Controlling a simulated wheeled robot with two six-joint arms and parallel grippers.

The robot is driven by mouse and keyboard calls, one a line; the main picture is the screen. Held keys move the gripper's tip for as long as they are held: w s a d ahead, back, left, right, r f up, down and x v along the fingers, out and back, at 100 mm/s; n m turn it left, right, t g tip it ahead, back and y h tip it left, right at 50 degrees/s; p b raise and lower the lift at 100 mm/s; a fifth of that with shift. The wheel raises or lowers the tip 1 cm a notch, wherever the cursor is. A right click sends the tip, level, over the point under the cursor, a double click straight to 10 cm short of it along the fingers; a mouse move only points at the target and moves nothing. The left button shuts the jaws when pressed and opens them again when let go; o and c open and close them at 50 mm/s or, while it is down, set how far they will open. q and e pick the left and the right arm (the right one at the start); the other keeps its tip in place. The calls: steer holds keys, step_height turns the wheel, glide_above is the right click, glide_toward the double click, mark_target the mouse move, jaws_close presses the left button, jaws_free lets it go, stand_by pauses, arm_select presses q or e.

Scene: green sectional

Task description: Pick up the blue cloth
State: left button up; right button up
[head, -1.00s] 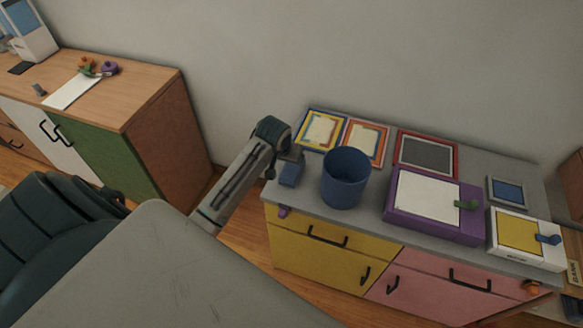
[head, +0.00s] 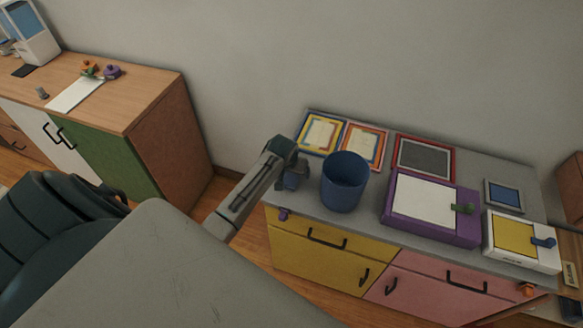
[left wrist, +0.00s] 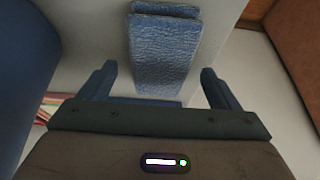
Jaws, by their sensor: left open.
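The folded blue cloth (left wrist: 165,50) lies on the grey top of the low cabinet, in the upper middle of the left wrist view. My left gripper (left wrist: 158,70) is open, with one finger on either side of the cloth's width and nothing held. In the head view, my left gripper (head: 294,180) is over the left end of the cabinet top (head: 310,205), beside the blue bin. There it largely hides the cloth. I cannot tell whether the fingers touch the cloth. My right gripper is not in view.
The blue bin (head: 344,182) stands close right of my left gripper. Framed pictures (head: 320,134), a purple box (head: 432,209) and a white-and-yellow box (head: 521,239) cover the cabinet top. A wooden cabinet (head: 158,95) is at left. A grey surface (head: 170,270) fills the foreground.

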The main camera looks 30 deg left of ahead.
arm_select(q)
steer(key=shift+f, duration=0.25)
stand_by(0.5)
steer(key=c, duration=1)
